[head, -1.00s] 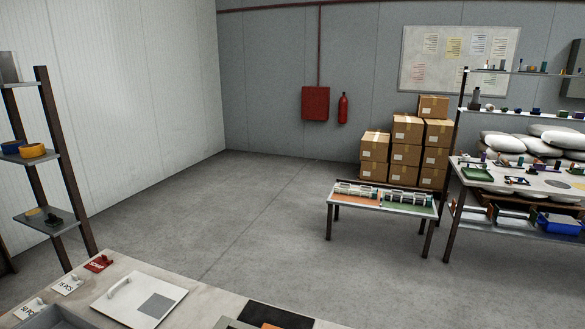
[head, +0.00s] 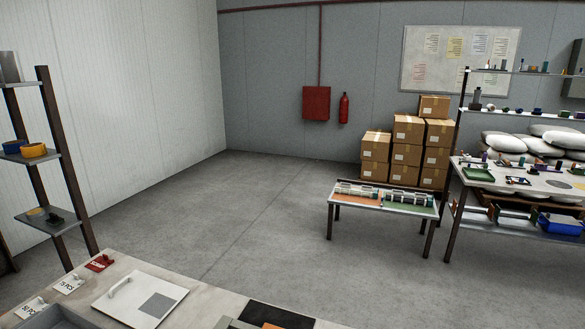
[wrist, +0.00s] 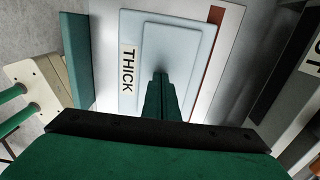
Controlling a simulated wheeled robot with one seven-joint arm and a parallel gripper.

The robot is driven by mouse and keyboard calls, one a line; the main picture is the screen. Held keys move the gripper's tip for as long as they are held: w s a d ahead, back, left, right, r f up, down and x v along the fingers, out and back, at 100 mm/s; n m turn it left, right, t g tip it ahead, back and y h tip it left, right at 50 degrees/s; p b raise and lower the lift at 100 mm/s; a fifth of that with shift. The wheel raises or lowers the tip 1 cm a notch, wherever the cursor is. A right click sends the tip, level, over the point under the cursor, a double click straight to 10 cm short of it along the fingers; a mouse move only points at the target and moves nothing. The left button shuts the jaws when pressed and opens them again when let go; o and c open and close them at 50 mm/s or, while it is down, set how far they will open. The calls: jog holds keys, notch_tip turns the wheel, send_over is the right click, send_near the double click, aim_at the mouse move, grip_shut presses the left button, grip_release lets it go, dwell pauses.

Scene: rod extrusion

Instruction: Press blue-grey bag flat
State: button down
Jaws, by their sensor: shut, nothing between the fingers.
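In the wrist view a pale blue-grey flat piece (wrist: 188,45), which looks like the bag, lies below my gripper. It has a raised-looking rectangular middle and a paler border, and a white label reading THICK (wrist: 128,68) shows at its left side. My gripper (wrist: 160,76) has its green fingers together with nothing between them. The fingertips overlap the lower middle of the piece in the picture; I cannot tell whether they touch it. The fingers hide part of it. Neither the bag nor my gripper can be made out in the head view.
In the wrist view a dark green block (wrist: 76,60) stands left of the piece, and a reddish-brown strip (wrist: 215,50) runs at its right. In the head view a white board with a handle (head: 140,297) lies on the near bench, beside small signs. Open floor (head: 240,215) lies beyond.

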jog(key=shift+f, duration=0.6)
dwell(1.1)
jog(key=shift+w+d+r, duration=0.1)
notch_tip(320, 180, up, 10)
jog(key=shift+r, duration=0.2)
dwell(1.0)
